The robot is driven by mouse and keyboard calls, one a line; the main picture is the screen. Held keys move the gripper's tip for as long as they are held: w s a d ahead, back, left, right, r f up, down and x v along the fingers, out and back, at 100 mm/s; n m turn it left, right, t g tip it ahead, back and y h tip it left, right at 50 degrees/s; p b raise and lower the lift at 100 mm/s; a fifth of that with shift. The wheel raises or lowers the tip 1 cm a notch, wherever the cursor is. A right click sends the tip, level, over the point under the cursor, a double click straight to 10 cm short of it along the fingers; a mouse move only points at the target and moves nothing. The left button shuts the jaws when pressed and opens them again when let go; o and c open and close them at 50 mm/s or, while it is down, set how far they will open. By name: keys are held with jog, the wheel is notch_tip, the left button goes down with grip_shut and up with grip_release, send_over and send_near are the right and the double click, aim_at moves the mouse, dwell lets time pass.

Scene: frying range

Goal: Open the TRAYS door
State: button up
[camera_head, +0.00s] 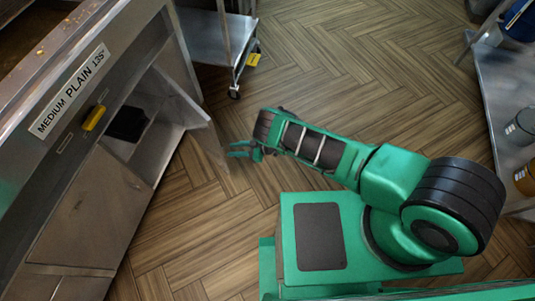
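A steel cabinet door (182,97) at the upper left stands swung out from the range front, beside an open compartment (150,128) with a dark object (127,123) in it. A second steel door (88,212) lower left looks closed. No TRAYS label is readable, so I cannot tell which door bears it. My gripper (237,149) is right of the swung-out door, over the floor, fingers toward the range. Its green fingers look apart and empty. It appears clear of the door's edge, though the exact gap is hard to judge.
The range (38,160) fills the left, with a "MEDIUM PLAIN" label (70,92) and a yellow item (93,118). A wheeled steel cart (213,40) stands at the top. A steel shelf (505,95) with containers is at right. The wooden floor (340,70) between is clear.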

jog(key=s+d, duration=0.3)
jog(key=d, duration=1.2)
jog(key=shift+r, duration=0.4)
